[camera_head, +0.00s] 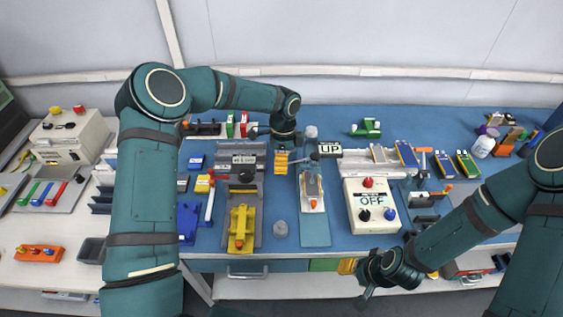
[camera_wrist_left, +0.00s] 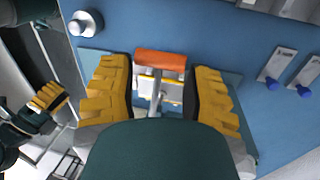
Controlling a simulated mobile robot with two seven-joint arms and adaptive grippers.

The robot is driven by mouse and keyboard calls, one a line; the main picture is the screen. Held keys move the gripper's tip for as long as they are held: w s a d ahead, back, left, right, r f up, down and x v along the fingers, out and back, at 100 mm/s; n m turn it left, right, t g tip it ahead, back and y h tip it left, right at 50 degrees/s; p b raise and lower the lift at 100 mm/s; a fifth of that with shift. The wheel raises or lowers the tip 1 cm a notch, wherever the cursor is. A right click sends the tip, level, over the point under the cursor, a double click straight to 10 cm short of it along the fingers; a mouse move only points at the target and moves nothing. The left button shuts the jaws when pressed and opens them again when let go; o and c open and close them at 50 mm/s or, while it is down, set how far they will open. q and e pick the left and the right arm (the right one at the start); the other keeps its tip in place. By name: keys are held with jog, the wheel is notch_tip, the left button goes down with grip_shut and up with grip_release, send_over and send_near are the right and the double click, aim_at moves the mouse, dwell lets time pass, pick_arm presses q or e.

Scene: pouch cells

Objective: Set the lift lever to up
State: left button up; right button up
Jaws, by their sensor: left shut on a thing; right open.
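My left gripper (camera_head: 282,162) reaches down over the middle of the blue bench top, just left of a sign reading UP (camera_head: 330,149). In the left wrist view its yellow fingers stand either side of an orange handle (camera_wrist_left: 160,62) on a thin metal stem, and it is shut on that handle. The handle is hidden by the gripper in the head view. A thin lever with a dark knob (camera_head: 315,156) shows beside the sign; I cannot tell if it belongs to the same lever. My right gripper (camera_head: 380,270) is open and empty in front of the bench edge.
A white box reading OFF (camera_head: 372,201) with coloured knobs stands right of the middle. A yellow fixture (camera_head: 241,226) and a clear-topped carriage (camera_head: 312,187) stand in front of the left gripper. Blue-and-yellow pieces (camera_head: 406,154) lie further right.

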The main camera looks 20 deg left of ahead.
pick_arm(q)
jog(key=shift+s, duration=0.15)
notch_tip(320, 180, up, 2)
jog(key=g+y+p, duration=0.1)
jog(key=y+p, duration=0.1)
jog(key=y, duration=0.2)
jog(key=shift+r, duration=0.15)
jog(key=shift+d+r+n+g+y+p, duration=0.1)
jog(key=shift+r+n+g+y+p, duration=0.2)
jog(key=shift+y, duration=0.55)
jog(key=shift+d+r+n+g+y+p, duration=0.1)
jog(key=shift+r+g+y+p, duration=0.35)
jog(key=shift+y, duration=0.4)
jog(key=shift+r, duration=0.1)
jog(key=o, duration=1.5)
jog(key=shift+r, duration=0.1)
jog(key=shift+c, duration=0.2)
